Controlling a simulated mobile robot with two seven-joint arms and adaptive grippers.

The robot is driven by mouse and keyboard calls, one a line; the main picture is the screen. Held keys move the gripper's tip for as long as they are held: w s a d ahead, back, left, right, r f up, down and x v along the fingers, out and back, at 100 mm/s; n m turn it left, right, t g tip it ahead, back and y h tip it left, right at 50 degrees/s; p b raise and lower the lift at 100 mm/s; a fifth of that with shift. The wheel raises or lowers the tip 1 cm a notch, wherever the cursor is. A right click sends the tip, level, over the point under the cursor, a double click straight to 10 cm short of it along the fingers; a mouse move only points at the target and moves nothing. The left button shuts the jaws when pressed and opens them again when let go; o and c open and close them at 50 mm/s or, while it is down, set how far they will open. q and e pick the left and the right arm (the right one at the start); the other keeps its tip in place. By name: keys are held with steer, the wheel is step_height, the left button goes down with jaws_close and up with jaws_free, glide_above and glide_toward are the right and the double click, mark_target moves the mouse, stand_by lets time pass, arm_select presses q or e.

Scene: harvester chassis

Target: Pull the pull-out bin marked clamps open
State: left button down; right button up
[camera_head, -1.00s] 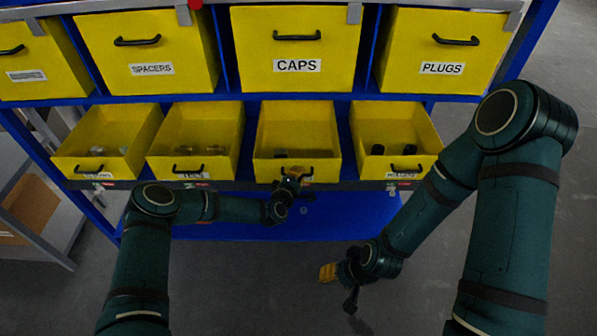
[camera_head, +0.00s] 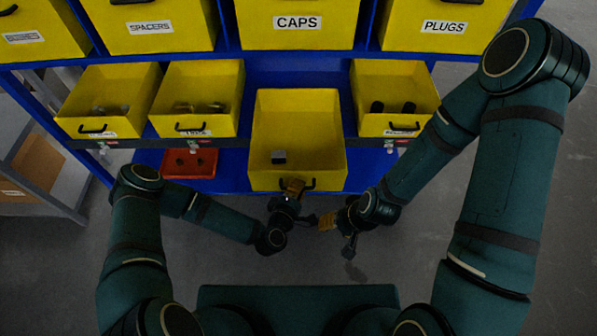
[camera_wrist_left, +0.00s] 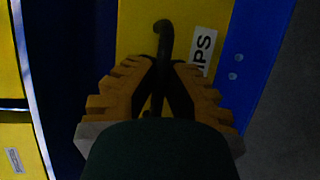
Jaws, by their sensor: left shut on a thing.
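The pull-out bin (camera_head: 298,125), yellow, stands well out from the lower shelf row, with a small dark block (camera_head: 279,157) inside. Its label (camera_wrist_left: 203,48) is partly hidden; the left wrist view shows only its last letters, "PS". My left gripper (camera_head: 292,187) is shut on the black handle (camera_wrist_left: 165,35) on the bin's front; the fingers hide part of the handle. My right gripper (camera_head: 328,221) hangs empty in front of the shelf, a little right of the left one; its finger gap is too small to read.
Other lower bins (camera_head: 200,95) (camera_head: 395,92) stand either side, holding small parts. Upper bins, including one marked CAPS (camera_head: 298,45), hang above. A red tray (camera_head: 190,164) lies on the blue bottom shelf (camera_head: 228,180). Grey floor is free in front.

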arm_select(q)
steer(key=shift+s+d, duration=0.1)
steer(key=shift+s, duration=0.75)
steer(key=c, duration=1)
jaws_free()
steer(key=v, duration=1.2)
steer(key=shift+r, duration=0.1)
